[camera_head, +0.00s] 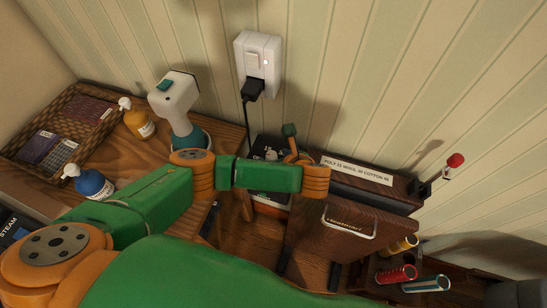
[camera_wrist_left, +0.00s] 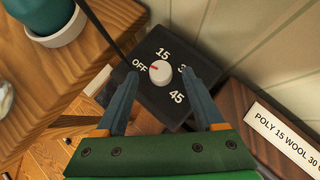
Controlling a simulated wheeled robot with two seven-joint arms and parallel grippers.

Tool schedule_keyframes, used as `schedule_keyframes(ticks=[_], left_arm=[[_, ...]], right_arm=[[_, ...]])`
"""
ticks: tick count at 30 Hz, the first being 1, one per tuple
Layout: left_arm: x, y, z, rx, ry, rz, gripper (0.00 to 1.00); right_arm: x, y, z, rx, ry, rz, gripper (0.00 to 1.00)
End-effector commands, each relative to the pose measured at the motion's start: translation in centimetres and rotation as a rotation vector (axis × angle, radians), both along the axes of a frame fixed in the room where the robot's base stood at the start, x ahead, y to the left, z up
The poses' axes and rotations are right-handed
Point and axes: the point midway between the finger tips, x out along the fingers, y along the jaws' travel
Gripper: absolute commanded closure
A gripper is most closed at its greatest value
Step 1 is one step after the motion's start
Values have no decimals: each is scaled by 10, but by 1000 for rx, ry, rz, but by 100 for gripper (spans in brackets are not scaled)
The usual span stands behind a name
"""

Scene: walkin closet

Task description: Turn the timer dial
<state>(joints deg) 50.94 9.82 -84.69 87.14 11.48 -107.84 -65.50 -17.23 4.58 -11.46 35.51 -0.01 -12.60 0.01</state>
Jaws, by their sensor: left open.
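The timer is a black box with a round white dial (camera_wrist_left: 163,76) in the middle of the left wrist view. The dial's red mark points toward OFF. The marks 15 and 45 show; another mark beginning with 3 is partly covered by a finger. My left gripper (camera_wrist_left: 160,78) is open, with one finger on each side of the dial and a visible gap to it. I cannot tell how far its tips are above the timer face. In the head view my left arm covers much of the timer area. My right gripper is not in view.
A wooden press (camera_head: 345,225) with a label strip (camera_head: 357,171) stands right of the timer. A steamer (camera_head: 175,98), an orange bottle (camera_head: 137,122), a blue bottle (camera_head: 90,184) and a wicker tray (camera_head: 32,138) are left. A plug sits in the wall outlet (camera_head: 259,60), its cord running down.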

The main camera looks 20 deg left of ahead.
Motion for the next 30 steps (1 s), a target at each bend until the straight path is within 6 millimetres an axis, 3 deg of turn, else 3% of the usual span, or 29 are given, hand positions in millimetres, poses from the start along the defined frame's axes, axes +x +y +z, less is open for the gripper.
schedule_keyframes(ticks=[4, 12, 20, 30], left_arm=[[10, 10, -13, 0, 0, 1, 30], [12, 11, -16, -3, 0, -1, 30], [12, 11, -16, -4, 1, 1, 100], [10, 11, -13, -3, 3, -38, 100]], right_arm=[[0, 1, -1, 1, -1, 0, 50], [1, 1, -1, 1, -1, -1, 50], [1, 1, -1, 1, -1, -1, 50], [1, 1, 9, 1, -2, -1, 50]])
